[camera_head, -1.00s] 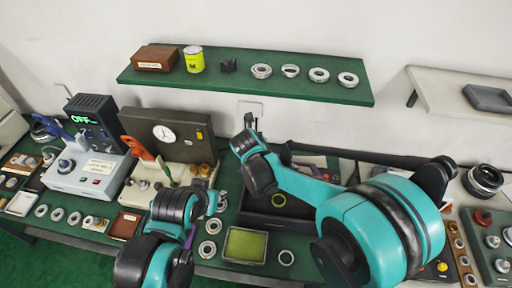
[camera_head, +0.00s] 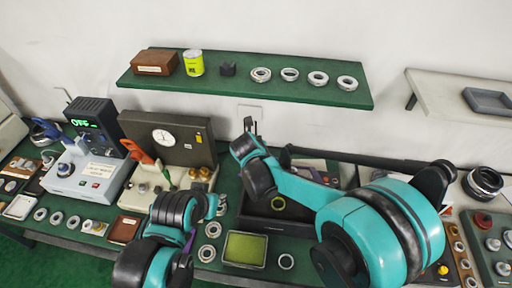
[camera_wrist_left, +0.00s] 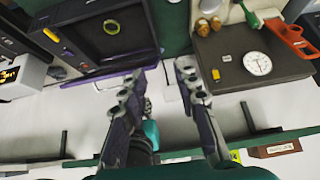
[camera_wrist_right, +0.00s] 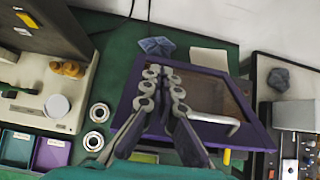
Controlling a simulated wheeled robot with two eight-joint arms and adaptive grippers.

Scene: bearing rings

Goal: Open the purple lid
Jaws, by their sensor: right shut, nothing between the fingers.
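A purple-framed lid (camera_wrist_right: 152,130) with a brown inner panel (camera_wrist_right: 205,95) lies on the green bench in the right wrist view. A pale bent bar (camera_wrist_right: 215,118) crosses it. My right gripper (camera_wrist_right: 163,72) is shut and empty in front of the lid's left part, hiding some of it. I cannot tell whether it touches the lid. My left gripper (camera_wrist_left: 155,72) has its fingers spread, with nothing between them. In the head view, the lid is not clearly visible behind my arms.
A grey-brown clock box (camera_head: 190,152) stands left of my right gripper. A black tray (camera_wrist_left: 125,45) holds a yellow-green ring (camera_wrist_left: 111,27). A green shelf (camera_head: 225,90) runs along the wall. Loose metal rings (camera_wrist_right: 99,113) lie between the clock box and the lid.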

